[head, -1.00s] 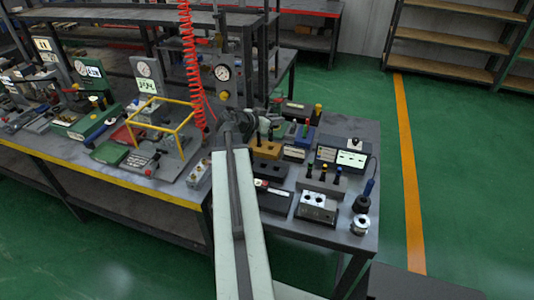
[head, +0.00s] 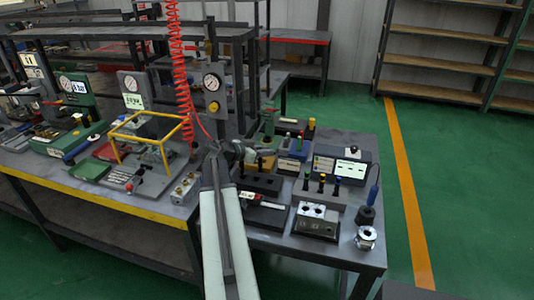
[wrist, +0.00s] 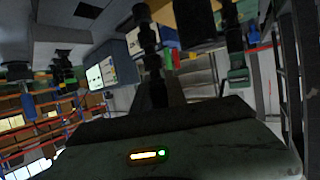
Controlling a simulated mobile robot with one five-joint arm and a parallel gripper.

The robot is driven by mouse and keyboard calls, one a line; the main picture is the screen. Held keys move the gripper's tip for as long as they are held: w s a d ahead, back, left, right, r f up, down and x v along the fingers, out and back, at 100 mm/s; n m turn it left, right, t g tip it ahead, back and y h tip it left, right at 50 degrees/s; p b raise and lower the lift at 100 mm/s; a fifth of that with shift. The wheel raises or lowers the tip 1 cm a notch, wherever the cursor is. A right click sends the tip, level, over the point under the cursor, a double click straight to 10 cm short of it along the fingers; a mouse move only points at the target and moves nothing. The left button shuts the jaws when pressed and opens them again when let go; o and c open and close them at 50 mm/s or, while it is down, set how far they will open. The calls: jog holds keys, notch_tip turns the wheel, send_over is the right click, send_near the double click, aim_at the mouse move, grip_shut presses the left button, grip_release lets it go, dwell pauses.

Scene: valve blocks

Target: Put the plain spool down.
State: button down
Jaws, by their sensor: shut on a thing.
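A black, grooved spool with no coloured end (wrist: 150,55) is upright in the middle of the wrist view, and my gripper is shut on it. The jaw tips are hard to make out there. In the head view my gripper (head: 240,150) is over the right bench behind a dark block (head: 260,183), small and partly hidden by my arm. The held spool cannot be made out there. A dark rack (head: 318,196) holds spools with yellow, green and blue ends, right of my gripper.
A metal block with two bores (head: 315,221), a metal ring part (head: 366,238) and a black round part (head: 365,215) are near the bench's front right. A display box (head: 343,165) stands behind. A red coiled hose (head: 180,70) hangs left of my gripper.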

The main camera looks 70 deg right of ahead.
jog(key=d, duration=0.2)
jog(key=w+d, duration=0.1)
jog(key=d, duration=0.5)
jog(key=shift+w+f+b, duration=0.35)
jog(key=shift+f, duration=0.05)
jog(key=f+b, duration=0.4)
jog(key=shift+w+d, duration=0.1)
jog(key=shift+d, duration=0.2)
jog(key=shift+r, duration=0.25)
jog(key=shift+f, duration=0.15)
jog(key=c, duration=1.8)
grip_release()
jog(key=shift+f, duration=0.1)
jog(key=shift+o, duration=1)
